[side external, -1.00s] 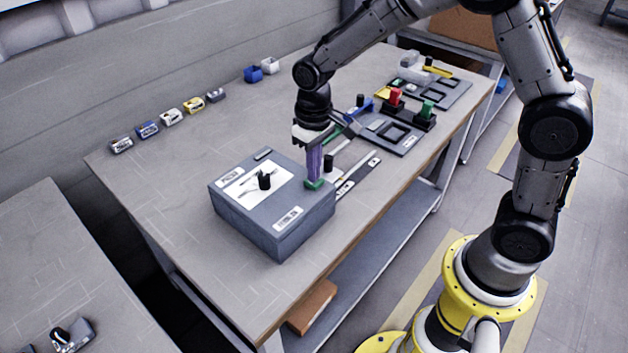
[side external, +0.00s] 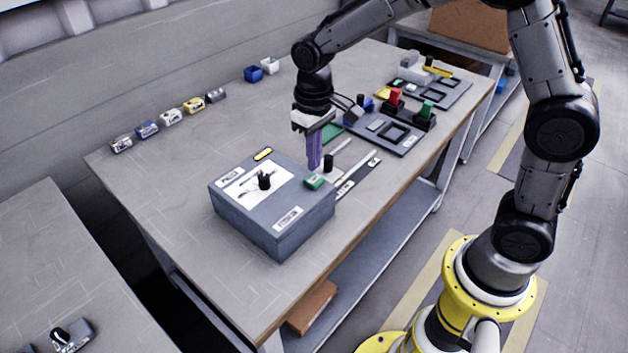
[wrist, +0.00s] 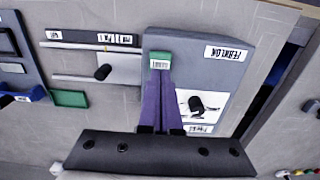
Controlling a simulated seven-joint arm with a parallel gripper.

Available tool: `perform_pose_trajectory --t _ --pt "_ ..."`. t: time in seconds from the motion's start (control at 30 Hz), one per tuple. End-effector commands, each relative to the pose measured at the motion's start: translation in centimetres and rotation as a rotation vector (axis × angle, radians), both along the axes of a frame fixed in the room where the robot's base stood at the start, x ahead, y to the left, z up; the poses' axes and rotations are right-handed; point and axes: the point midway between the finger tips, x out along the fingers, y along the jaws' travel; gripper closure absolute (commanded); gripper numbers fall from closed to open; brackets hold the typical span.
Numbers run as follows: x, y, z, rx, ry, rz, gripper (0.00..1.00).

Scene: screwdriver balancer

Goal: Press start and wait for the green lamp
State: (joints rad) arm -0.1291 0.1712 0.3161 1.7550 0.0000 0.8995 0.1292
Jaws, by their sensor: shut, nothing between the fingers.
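The grey box (side external: 275,236) stands on the bench with a black knob (side external: 265,180) on a white panel. Its green start button (side external: 313,182) is on the top near the right corner; it also shows in the wrist view (wrist: 160,61). A small bar-shaped lamp (side external: 263,154) at the box's back edge glows yellow, not green. I cannot make out the lamp in the wrist view. My gripper (side external: 314,167) has purple fingers, shut and empty. They point down just above the green button, apart from it; their tips also show in the wrist view (wrist: 160,78).
A rail with a black knob (side external: 328,162) lies right behind the box. Grey trays (side external: 400,145) with red and green blocks stand farther back. Several small labelled items (side external: 171,117) line the wall side. The bench left of the box is clear.

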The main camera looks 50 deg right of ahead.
Motion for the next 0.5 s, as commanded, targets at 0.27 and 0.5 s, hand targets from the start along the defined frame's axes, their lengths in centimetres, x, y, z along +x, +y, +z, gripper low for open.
perform_pose_trajectory --t 0.27,0.5 --pt "0.1 0.0 2.1 0.000 -0.002 0.000 1.00" --pt "0.0 0.0 3.4 0.000 -0.001 0.000 1.00"
